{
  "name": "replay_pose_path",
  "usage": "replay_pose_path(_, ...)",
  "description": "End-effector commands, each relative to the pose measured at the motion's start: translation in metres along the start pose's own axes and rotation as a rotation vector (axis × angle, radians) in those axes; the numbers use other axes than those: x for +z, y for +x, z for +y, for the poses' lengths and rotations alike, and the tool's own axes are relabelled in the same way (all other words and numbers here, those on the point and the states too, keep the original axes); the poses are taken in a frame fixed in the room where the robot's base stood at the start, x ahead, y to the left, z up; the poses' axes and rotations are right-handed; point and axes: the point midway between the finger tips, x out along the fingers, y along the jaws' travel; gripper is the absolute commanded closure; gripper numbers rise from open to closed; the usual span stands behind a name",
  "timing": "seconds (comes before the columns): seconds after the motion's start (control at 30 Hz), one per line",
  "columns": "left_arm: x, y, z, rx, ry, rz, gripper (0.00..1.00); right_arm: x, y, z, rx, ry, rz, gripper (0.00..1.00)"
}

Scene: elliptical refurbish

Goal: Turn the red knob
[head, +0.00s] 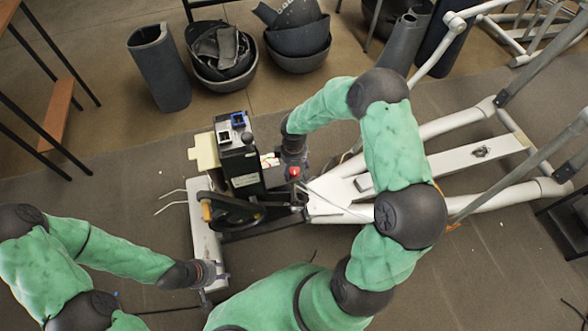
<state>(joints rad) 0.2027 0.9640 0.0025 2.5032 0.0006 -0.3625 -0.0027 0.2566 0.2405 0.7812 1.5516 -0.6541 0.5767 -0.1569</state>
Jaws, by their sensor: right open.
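The red knob (294,171) is a small round red piece on the white and grey elliptical machine (335,202), beside its dark unit (240,160). My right gripper (293,165) is pointed down at the red knob, very close to it. I take it as open; whether its fingers touch the knob cannot be told from above. My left gripper (214,278) is low at the left, by the near end of the machine's white foot bar (205,235), away from the knob. Its fingers are too small and dark to read.
Loose pale wires (172,198) stick out left of the foot bar. Dark bowls with scrap (222,55) and a grey bin (160,70) stand at the back. Metal frames (545,60) stand at the right, a table frame at the left. Open grey mat (110,185) lies at the left.

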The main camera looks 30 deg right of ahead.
Motion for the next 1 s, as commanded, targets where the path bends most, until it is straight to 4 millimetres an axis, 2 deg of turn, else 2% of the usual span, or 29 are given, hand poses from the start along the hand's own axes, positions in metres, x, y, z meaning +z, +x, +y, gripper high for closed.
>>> replay_pose_path(0.23, -0.0001, -0.0001, 0.0000, 0.000, 0.000, 0.000, 0.63, -0.0002, 0.0005, 0.0001, 0.000, 0.000, 0.001, 0.36)
replay_pose_path(0.27, -0.0002, -0.0001, 0.0000, 0.000, 0.000, 0.000, 0.63, -0.0002, 0.0005, 0.0001, 0.000, 0.000, 0.001, 0.39)
replay_pose_path(0.4, -0.0001, -0.0001, 0.0000, 0.000, 0.000, 0.000, 0.63, -0.0002, 0.0004, 0.0000, 0.000, 0.000, 0.001, 0.79)
replay_pose_path(0.47, -0.0001, -0.0001, 0.0000, 0.000, 0.000, 0.000, 0.63, -0.0002, 0.0005, -0.0001, 0.000, 0.000, 0.001, 0.92)
replay_pose_path(0.77, -0.0002, 0.0014, -0.0005, 0.000, 0.000, 0.000, 0.63, -0.0003, 0.0009, -0.0001, 0.000, 0.021, 0.001, 0.93)
replay_pose_path(1.0, -0.0004, 0.0078, -0.0028, 0.000, 0.000, 0.000, 0.63, -0.0007, 0.0019, 0.0000, 0.000, 0.134, 0.002, 0.93)
